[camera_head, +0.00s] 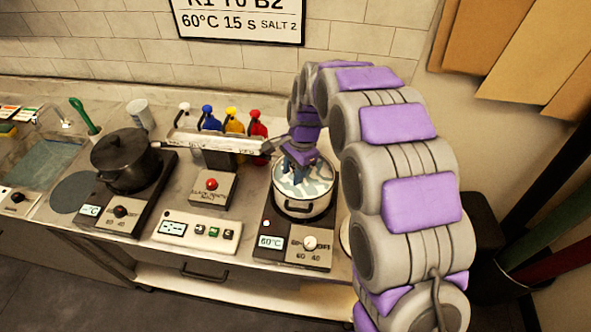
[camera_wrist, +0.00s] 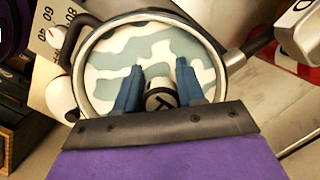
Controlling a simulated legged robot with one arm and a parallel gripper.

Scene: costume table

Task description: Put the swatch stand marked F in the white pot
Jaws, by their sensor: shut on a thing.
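The white pot (camera_head: 305,208) stands on the right hotplate. Its content shows a wavy white and grey-green pattern, also seen in the wrist view (camera_wrist: 112,52). My gripper (camera_head: 296,170) points down over the pot's opening. In the wrist view its two blue fingers (camera_wrist: 158,80) are shut on a dark swatch stand (camera_wrist: 159,97) with a pale round end bearing a dark letter. The letter is turned and partly hidden, so I cannot read it surely as F. The stand lies within the outline of the pot's rim; its exact height and lower part are hidden.
A black lidded pot (camera_head: 125,160) stands on the left hotplate. A long pale metal tray (camera_head: 213,143) and blue, yellow and red bottles (camera_head: 233,121) are behind. A red-button box (camera_head: 211,188) and a control panel (camera_head: 195,231) sit left of the white pot.

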